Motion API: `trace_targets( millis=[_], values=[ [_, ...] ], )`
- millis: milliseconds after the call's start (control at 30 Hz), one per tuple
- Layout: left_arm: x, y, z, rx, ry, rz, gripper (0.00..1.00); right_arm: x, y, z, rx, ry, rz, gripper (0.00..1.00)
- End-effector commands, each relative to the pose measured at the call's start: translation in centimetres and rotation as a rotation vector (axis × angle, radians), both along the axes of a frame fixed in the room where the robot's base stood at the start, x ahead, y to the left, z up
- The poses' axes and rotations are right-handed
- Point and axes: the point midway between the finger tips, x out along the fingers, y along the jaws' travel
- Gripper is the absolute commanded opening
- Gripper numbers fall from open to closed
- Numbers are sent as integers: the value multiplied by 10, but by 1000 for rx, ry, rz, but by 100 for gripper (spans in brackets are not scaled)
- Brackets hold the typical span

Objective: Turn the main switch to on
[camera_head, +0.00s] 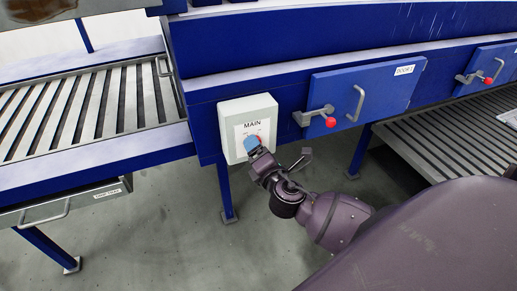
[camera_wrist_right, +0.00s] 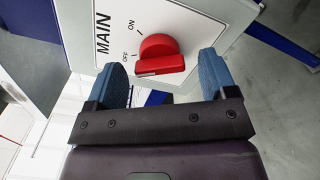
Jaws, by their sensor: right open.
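The main switch is a red rotary knob on a light grey box marked MAIN (camera_head: 236,112), fixed to the blue frame. The knob (camera_wrist_right: 160,48) shows clearly in the right wrist view, with OFF and ON printed beside it; its grip bar appears to lie nearer the OFF mark. My right gripper (camera_wrist_right: 160,65) is open, with one blue finger on each side of the knob and visible gaps. In the head view, my right gripper (camera_head: 252,144) is at the box front and mostly hides the knob. My left gripper is not in view.
A blue door (camera_head: 366,92) with a latch and red ball knob (camera_head: 331,122) is right of the box. A slatted bed (camera_head: 85,110) is to the left, with a drawer (camera_head: 70,205) below it. The floor (camera_head: 180,240) below the box is open around the frame legs.

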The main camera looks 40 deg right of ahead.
Motion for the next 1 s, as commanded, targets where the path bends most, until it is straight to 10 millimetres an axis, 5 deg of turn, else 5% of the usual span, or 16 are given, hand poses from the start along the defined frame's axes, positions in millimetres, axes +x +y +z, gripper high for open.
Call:
trace_targets(
  millis=[367,700,1000],
  values=[
    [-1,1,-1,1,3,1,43,5,-1,0,1,0,0,78],
    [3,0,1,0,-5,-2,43,5,-1,0,1,0,0,29],
    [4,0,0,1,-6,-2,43,5,-1,-1,39,-8,0,29]
  ],
)
